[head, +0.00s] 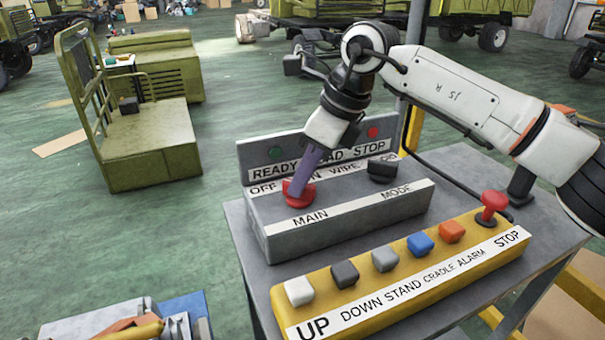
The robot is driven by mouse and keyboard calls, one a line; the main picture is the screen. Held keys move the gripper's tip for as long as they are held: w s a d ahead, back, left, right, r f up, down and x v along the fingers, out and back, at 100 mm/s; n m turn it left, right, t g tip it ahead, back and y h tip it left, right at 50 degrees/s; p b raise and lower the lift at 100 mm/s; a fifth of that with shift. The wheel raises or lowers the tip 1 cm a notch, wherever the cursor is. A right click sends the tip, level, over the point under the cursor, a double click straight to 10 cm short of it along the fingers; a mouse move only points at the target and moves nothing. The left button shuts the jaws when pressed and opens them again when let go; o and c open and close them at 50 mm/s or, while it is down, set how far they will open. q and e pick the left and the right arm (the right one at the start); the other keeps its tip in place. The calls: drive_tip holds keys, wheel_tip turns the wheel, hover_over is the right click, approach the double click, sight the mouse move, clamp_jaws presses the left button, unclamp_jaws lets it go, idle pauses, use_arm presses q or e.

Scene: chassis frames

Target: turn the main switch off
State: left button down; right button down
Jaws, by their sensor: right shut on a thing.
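The main switch (298,197) is a red knob on the sloped grey control box, above the label MAIN. The words OFF and ON stand on the strip behind it, the ON partly hidden by my gripper. My right gripper (301,182) comes down from above with purple fingers and is shut on the red knob. Which way the knob points cannot be told, as the fingers cover part of it.
A black MODE knob (382,168) sits to the right on the same grey box (340,222). In front is a yellow button panel (400,285) with several coloured buttons and a red STOP mushroom (493,205). A back plate (318,155) carries green and red lamps.

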drive_tip(key=c, duration=1.7)
unclamp_jaws()
drive_tip(key=shift+r, duration=0.1)
drive_tip(key=v, duration=1)
drive_tip(key=shift+r+b, duration=0.1)
drive_tip(key=shift+b, duration=0.2)
